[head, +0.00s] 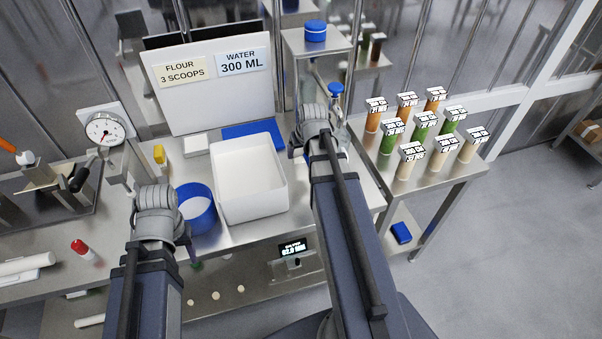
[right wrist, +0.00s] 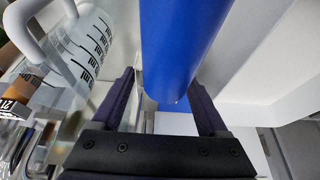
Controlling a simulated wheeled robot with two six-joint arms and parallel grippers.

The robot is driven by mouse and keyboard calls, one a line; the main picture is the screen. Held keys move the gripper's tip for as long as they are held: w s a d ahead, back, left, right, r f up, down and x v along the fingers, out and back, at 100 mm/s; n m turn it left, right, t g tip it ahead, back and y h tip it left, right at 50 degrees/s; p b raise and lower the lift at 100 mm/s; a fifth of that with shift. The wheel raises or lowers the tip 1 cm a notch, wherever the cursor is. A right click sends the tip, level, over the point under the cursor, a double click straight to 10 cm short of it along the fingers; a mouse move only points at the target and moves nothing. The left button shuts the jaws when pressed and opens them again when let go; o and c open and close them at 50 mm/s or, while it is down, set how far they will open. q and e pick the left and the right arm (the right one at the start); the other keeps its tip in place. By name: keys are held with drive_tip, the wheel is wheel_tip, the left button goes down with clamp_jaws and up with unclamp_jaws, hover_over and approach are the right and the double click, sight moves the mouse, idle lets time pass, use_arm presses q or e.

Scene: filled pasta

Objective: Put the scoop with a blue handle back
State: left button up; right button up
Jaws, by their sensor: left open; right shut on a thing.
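The scoop's blue handle (right wrist: 185,45) fills the upper middle of the right wrist view, between the two dark fingers of my right gripper (right wrist: 165,100). That gripper is shut on it. The scoop's bowl is not visible there. In the head view my right gripper (head: 320,140) is just right of the white flour bin (head: 281,190), and the arm hides most of what it holds. My left gripper (head: 172,225) is open at the left, by the blue-sided round container (head: 203,218); its fingertips are mostly hidden.
A clear measuring jug (right wrist: 85,45) stands close beside my right gripper. A blue pad (head: 250,132) lies behind the bin. A dial scale (head: 104,130) stands at the left. Several labelled jars (head: 410,155) crowd the right table. A sign board (head: 215,95) stands behind.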

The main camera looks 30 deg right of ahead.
sight(307, 154)
wheel_tip(307, 154, down, 9)
drive_tip(key=b, duration=0.8)
drive_tip(key=shift+r, duration=0.1)
drive_tip(key=o, duration=1.3)
drive_tip(key=shift+c, duration=0.2)
drive_tip(key=p+v, duration=1.1)
drive_tip(key=v, duration=0.1)
